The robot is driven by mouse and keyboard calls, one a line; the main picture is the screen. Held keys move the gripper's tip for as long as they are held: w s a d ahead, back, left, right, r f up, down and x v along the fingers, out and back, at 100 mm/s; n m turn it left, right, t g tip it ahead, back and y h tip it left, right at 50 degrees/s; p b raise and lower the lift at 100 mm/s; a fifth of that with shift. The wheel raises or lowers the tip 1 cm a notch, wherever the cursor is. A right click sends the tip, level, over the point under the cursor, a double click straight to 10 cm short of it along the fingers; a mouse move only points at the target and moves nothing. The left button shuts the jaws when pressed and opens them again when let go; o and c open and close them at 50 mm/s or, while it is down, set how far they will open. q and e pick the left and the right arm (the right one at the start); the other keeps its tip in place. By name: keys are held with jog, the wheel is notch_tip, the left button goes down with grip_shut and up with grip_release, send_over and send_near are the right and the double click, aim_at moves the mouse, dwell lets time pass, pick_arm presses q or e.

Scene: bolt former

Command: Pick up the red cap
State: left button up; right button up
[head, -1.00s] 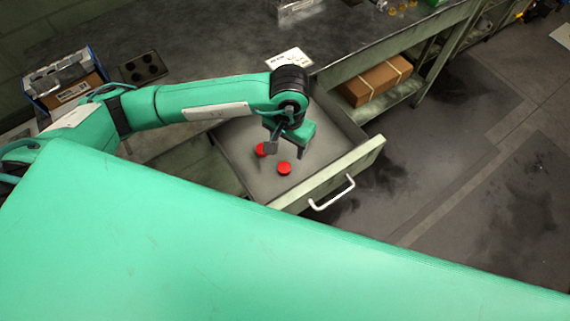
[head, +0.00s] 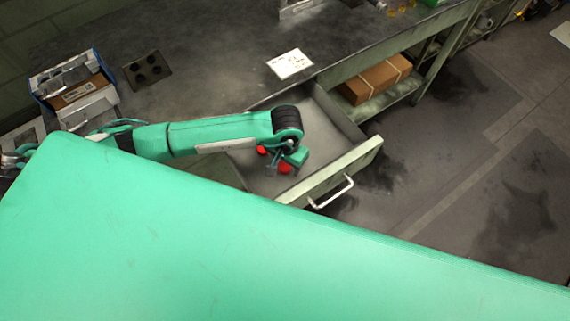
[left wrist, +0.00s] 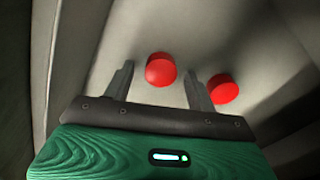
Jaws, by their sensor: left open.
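Two red caps lie on the floor of the open drawer. In the head view one red cap (head: 262,150) is at the upper left and the other red cap (head: 285,168) is lower right, partly hidden by my left gripper (head: 279,172). In the left wrist view, one cap (left wrist: 160,69) is ahead of the space between the two fingers, and the other cap (left wrist: 223,88) is just right of the right finger. My left gripper (left wrist: 157,88) is open and empty, low in the drawer. Contact with the caps cannot be told. My right gripper is not in view.
The drawer's front panel (head: 345,172) with its metal handle (head: 331,193) and its side walls surround the caps. A workbench (head: 215,60) bears a white card (head: 290,64) and a black holed plate (head: 147,70). A cardboard box (head: 376,79) sits on the shelf at right.

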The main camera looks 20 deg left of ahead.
pick_arm(q)
jog(key=c, duration=1)
jog(key=shift+c, duration=0.2)
